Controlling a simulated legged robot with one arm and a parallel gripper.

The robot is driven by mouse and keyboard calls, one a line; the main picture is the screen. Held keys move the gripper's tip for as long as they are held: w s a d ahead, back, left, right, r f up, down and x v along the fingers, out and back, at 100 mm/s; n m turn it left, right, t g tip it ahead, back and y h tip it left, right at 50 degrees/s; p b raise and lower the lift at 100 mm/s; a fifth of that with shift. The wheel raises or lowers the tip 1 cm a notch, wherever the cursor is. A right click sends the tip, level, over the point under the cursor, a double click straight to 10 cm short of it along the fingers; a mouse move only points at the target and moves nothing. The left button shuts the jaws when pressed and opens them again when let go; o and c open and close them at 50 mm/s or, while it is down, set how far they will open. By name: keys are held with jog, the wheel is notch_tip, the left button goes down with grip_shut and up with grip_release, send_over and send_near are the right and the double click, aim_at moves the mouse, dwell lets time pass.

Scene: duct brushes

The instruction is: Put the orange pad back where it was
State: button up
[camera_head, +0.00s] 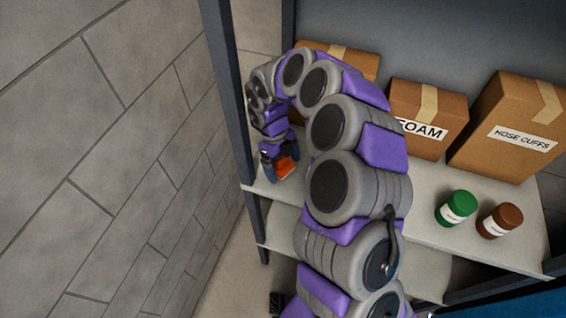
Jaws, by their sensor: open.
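The orange pad (287,169) shows as a small orange patch at the left end of the shelf, right at my gripper (279,172). My arm arches over the shelf and my gripper points down beside the left front post. My gripper is open, and its fingers are at the pad, partly covering it. I cannot tell whether the fingers touch the pad or whether the pad rests on the shelf board (415,215).
Cardboard boxes stand along the back: one partly behind my arm (352,64), a FOAM box (428,105) and a HOSE CUFFS box (515,125). A green jar (456,208) and a brown jar (500,220) stand near the front right. A dark post (226,100) and block wall (110,150) are left.

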jog(key=shift+r, duration=0.1)
jog(key=p+v, duration=1)
jog(key=v, duration=0.2)
dwell(0.7)
